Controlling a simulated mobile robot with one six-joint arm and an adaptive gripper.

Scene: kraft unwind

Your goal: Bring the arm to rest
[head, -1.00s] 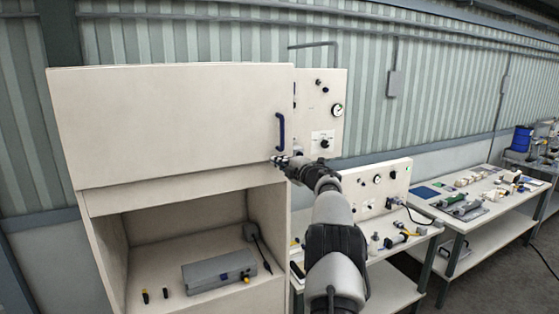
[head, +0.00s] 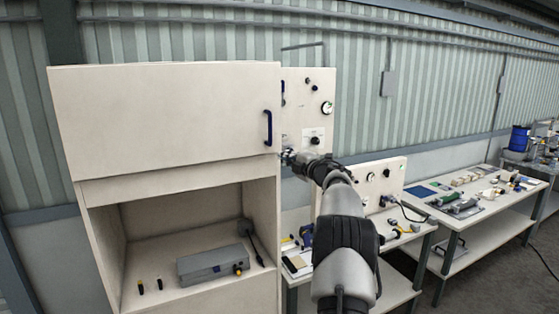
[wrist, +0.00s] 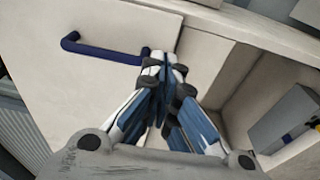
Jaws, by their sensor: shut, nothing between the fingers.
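My arm reaches up and forward in the head view, with my gripper (head: 286,156) beside the right edge of the white cabinet, just below the blue handle (head: 268,128) of its upper door (head: 160,115). In the wrist view my gripper (wrist: 163,65) has its fingers together with nothing between them. There the blue handle (wrist: 105,50) lies to the left of the fingertips; its near end appears close to them, and I cannot tell whether they touch. The upper door looks closed.
The cabinet's open lower bay holds a grey box (head: 213,264) and small tools. To the right, a white bench (head: 470,212) carries several tools and parts. A panel with a gauge (head: 308,108) stands behind my gripper. Floor shows at the lower right.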

